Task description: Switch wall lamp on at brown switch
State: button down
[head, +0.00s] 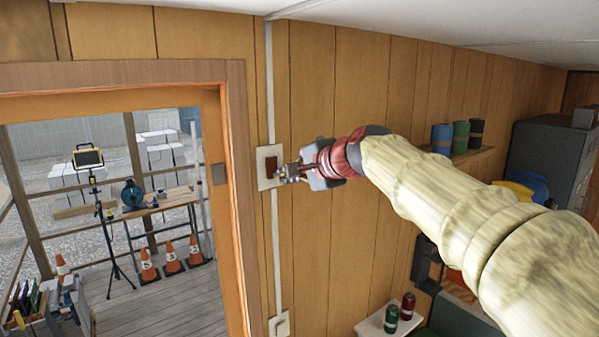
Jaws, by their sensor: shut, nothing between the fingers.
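The brown switch (271,167) is a dark brown rocker on a white plate (263,182), fixed to the wood-panelled wall just right of the door frame. My gripper (281,176) is shut and empty, with its fingertips at the right edge of the brown rocker. I cannot tell whether they touch it. The fingers hide part of the plate's right side. No lit wall lamp can be made out in this view.
The doorway's wooden frame (236,200) stands close left of the switch. A white conduit (276,260) runs down the wall to a lower white box (279,324). A shelf (470,154) with several rolls is on the wall at right. Red and green cans stand on a small white table (372,325) below.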

dwell(0.3)
jog(key=shift+w+a+f+b, duration=0.3)
jog(key=shift+w+f+b, duration=0.15)
jog(key=shift+b, duration=0.4)
jog(key=shift+f+t+b, duration=0.15)
jog(key=shift+t+b, duration=0.15)
jog(key=shift+b, duration=0.85)
jog(key=shift+y+b, duration=0.3)
jog(key=shift+b, duration=0.6)
jog(key=shift+w+a, duration=0.1)
jog(key=shift+r, duration=0.2)
jog(key=shift+r+p, duration=0.55)
jog(key=shift+r, duration=0.15)
